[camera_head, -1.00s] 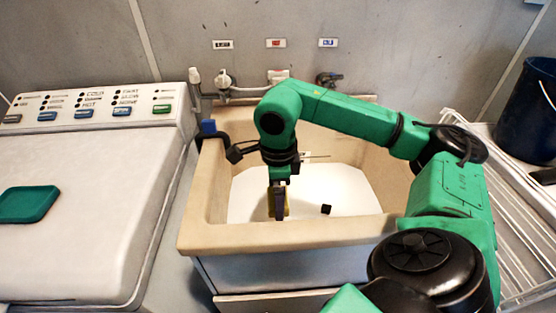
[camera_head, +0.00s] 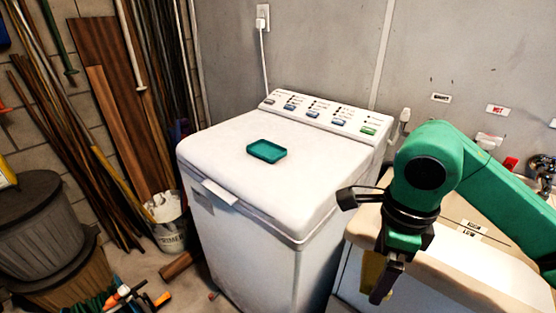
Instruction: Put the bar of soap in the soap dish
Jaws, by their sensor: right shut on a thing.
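The teal soap dish (camera_head: 267,151) is a shallow rounded tray lying on the white washing machine's lid, and it looks empty. My right gripper (camera_head: 382,284) points down at the lower right, in front of the sink's edge. It is shut on the yellow bar of soap (camera_head: 371,270), which is partly hidden behind the dark fingers. The gripper is to the right of the washing machine and well apart from the dish. My left gripper is not in view.
The washing machine (camera_head: 240,180) has a raised control panel (camera_head: 318,115) at its back. The sink (camera_head: 480,262) is on the right. A white bucket (camera_head: 168,225), dark bins (camera_head: 40,225) and leaning boards (camera_head: 110,130) stand at the left. The lid around the dish is clear.

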